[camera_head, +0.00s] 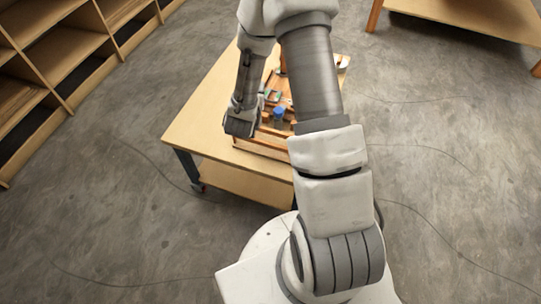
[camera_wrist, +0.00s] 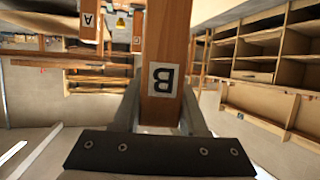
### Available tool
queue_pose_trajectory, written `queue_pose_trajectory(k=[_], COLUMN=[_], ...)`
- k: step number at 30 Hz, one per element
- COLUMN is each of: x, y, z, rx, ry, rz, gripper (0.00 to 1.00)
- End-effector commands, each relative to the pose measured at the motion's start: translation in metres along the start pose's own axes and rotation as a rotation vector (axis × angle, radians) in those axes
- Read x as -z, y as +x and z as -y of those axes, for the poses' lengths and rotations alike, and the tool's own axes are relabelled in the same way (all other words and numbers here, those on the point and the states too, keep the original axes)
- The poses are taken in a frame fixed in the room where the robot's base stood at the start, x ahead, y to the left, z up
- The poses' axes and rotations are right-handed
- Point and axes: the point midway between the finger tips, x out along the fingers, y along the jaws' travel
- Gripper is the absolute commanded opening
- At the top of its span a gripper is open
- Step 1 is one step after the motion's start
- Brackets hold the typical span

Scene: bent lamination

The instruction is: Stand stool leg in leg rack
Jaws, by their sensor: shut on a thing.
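A square wooden stool leg (camera_wrist: 176,35) with a white label marked B, turned over in the picture, fills the middle of the wrist view. My gripper (camera_wrist: 160,108) is shut on it, one grey finger at each side of the leg near the label. Another wooden piece (camera_wrist: 88,30) with an A label shows behind at upper left, apart from the held leg. I cannot make out for sure which wooden part is the leg rack. In the head view my arm hides most of the work area, and the held leg is not clear there.
A light wooden table (camera_head: 205,112) stands ahead, with a wooden tray or frame (camera_head: 262,150) and a blue object (camera_head: 279,111) on it. Shelving (camera_head: 62,52) is at left, also in the wrist view (camera_wrist: 262,48). Another table (camera_head: 470,18) is at upper right.

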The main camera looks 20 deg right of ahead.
Motion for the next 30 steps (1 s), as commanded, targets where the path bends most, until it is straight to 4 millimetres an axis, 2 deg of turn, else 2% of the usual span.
queue_pose_trajectory(k=[1,10,13,21,26,30], x=[-0.015,-0.033,-0.042,-0.085,-0.094,-0.112], y=[0.010,0.024,0.027,0.045,0.049,0.056], z=[-0.004,-0.026,-0.028,-0.029,-0.029,-0.029], rx=[-0.041,-0.219,-0.237,-0.241,-0.240,-0.240], ry=[0.019,0.092,0.098,0.099,0.100,0.100], rz=[-0.005,-0.002,0.001,0.002,0.000,0.002], gripper=[0.00,0.00,0.00,0.00,0.00,0.00])
